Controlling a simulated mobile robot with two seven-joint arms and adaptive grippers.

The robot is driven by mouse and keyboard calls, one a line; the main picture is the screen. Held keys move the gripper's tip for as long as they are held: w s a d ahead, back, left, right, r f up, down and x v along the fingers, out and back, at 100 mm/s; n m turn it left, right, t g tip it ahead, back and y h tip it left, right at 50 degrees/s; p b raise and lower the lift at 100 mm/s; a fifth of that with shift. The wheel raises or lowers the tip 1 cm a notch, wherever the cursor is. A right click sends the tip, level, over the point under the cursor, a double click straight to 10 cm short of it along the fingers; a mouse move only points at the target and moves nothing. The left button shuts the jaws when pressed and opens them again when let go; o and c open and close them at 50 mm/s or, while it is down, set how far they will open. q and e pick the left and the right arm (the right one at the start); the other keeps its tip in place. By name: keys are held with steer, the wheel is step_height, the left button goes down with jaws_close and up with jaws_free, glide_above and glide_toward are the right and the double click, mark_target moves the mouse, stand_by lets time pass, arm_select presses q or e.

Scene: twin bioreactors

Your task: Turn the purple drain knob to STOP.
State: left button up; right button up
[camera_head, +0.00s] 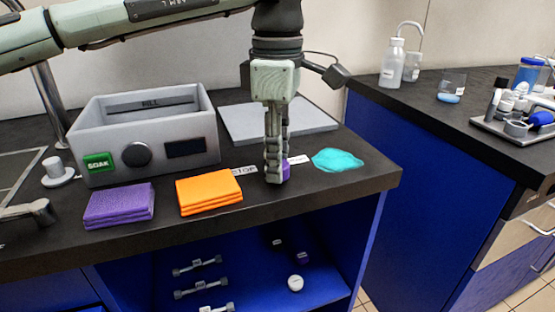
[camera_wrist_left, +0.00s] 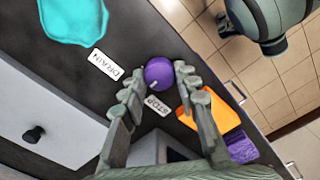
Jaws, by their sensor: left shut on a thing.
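The purple drain knob (camera_wrist_left: 158,73) sits on the dark counter. In the head view only a sliver of it (camera_head: 286,168) shows behind the fingers. My left gripper (camera_head: 274,178) points straight down over it, and in the wrist view its two fingers (camera_wrist_left: 158,76) close on the knob from both sides. A small pale mark shows on the lower part of the knob in the wrist view; its exact direction is hard to tell. The STOP label (camera_wrist_left: 157,105) lies just below the knob there, and the DRAIN label (camera_wrist_left: 105,64) lies to its upper left. My right gripper is not in view.
An orange folded cloth (camera_head: 209,191) and a purple one (camera_head: 119,205) lie left of the gripper. A grey SOAK basin (camera_head: 150,175) stands behind them. A teal cloth (camera_head: 338,160) lies to the right, near the counter's edge. A pale flat board (camera_head: 240,122) lies behind.

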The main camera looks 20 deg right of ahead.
arm_select(q)
steer(key=n+b, duration=0.1)
steer(key=n, duration=0.3)
steer(key=shift+n, duration=0.3)
steer(key=n, duration=0.2)
steer(key=shift+n, duration=0.4)
steer(key=shift+n+b, duration=0.35)
steer(key=shift+n, duration=0.25)
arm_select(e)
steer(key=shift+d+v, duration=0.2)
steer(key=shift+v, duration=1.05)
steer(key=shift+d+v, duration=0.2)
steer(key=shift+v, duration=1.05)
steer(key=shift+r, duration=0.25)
arm_select(q)
steer(key=o, duration=1.1)
steer(key=shift+o, duration=0.3)
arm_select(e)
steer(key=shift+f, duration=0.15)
arm_select(q)
steer(key=shift+r, duration=0.1)
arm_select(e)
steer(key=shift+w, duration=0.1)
arm_select(q)
step_height(320, 180, up, 12)
